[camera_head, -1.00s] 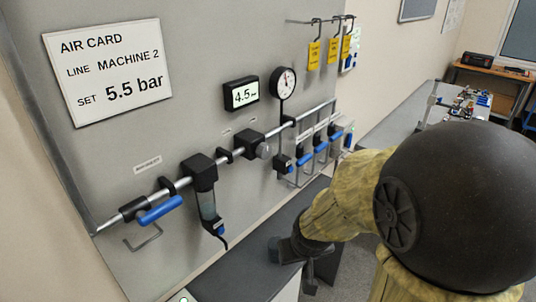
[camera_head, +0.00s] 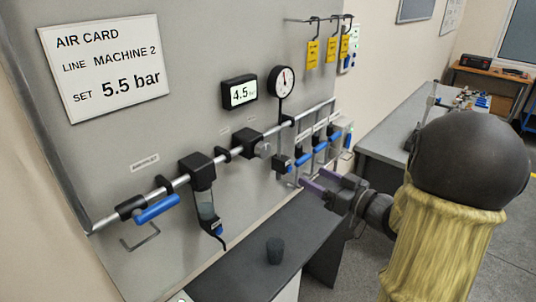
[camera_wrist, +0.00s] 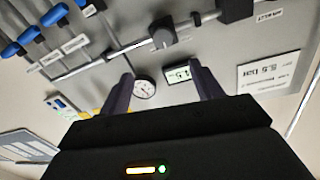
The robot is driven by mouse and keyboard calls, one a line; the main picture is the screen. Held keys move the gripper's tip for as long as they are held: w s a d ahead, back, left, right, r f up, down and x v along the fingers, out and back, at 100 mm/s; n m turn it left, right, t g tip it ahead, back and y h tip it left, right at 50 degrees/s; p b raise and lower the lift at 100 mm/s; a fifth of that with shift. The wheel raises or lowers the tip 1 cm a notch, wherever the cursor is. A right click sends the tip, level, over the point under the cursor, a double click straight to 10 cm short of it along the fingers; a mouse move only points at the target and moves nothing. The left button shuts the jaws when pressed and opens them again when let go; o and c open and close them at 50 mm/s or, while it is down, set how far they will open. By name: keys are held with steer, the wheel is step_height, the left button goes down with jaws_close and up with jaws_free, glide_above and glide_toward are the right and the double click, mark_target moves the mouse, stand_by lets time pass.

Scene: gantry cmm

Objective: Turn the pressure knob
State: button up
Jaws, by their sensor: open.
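The pressure knob (camera_head: 264,150) is a small grey round knob on the front of a black regulator body (camera_head: 248,141) on the wall pipe. It also shows in the wrist view (camera_wrist: 163,38), beyond the fingertips and upside down. A digital display (camera_head: 240,93) reads 4.5, and a round dial gauge (camera_head: 283,81) is beside it. The card (camera_head: 105,69) says to set 5.5 bar. My gripper (camera_head: 318,181) has purple fingers, open and empty, to the right of and below the knob in the head view, apart from it. In the wrist view the open fingers (camera_wrist: 163,78) frame the gauge and display.
Blue-handled valves (camera_head: 320,145) sit on the pipe right of the knob. A filter bowl (camera_head: 205,205) and a blue lever (camera_head: 157,210) are to its left. A dark cup (camera_head: 275,250) stands on the grey bench (camera_head: 235,270) below. Yellow tags (camera_head: 331,51) hang above.

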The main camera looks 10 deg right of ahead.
steer(key=shift+s+r, duration=0.1)
steer(key=shift+s, duration=0.05)
steer(key=shift+a, duration=0.1)
steer(key=p, duration=0.6)
glide_toward(266, 151)
steer(key=x, duration=0.8)
steer(key=shift+a, duration=0.25)
steer(key=shift+w+a, duration=0.2)
steer(key=shift+w, duration=0.3)
steer(key=shift+c, duration=0.5)
steer(key=c, duration=0.9)
